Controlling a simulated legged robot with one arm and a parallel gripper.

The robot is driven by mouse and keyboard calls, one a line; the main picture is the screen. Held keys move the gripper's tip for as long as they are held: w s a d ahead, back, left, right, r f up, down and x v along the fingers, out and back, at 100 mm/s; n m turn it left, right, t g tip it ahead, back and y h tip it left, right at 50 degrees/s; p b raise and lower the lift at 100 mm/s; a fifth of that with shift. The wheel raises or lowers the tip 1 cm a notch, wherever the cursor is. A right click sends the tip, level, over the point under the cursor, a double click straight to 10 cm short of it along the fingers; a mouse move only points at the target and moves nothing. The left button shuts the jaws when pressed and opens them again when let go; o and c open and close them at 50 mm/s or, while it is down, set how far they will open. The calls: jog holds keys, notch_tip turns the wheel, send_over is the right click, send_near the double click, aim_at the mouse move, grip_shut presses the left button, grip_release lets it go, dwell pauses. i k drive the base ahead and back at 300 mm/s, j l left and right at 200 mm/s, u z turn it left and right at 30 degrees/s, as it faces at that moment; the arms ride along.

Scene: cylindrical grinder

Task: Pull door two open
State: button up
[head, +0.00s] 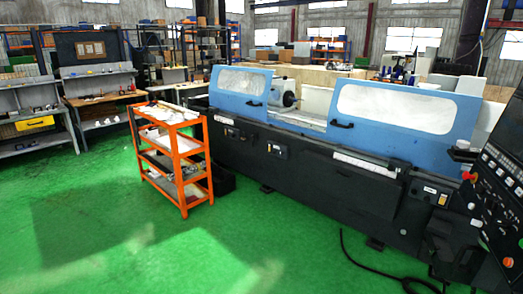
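The cylindrical grinder (300,155) has a black base and two blue doors with pale windows. The left blue door (226,100) has a dark handle (253,103) near its lower right corner. The right blue door (400,132) has a dark handle (342,124) near its lower left corner. A gap between the doors shows the spindle part (283,93) inside. No label shows which door is door two. My gripper is not in view.
An orange cart (183,165) stands close to the grinder's left front. A control panel (500,190) is at the right edge. A black cable (370,268) lies on the floor at the front right. The green floor (130,245) at the front left is clear. Workbenches stand behind at left.

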aim_at(436, 115)
jog(key=i, duration=2.4)
jog(key=i+j+z, duration=0.35)
jog(key=i, duration=0.3)
jog(key=i+j+z, duration=0.3)
jog(key=i, duration=0.4)
jog(key=i+j+z, duration=0.35)
jog(key=i+j, duration=0.2)
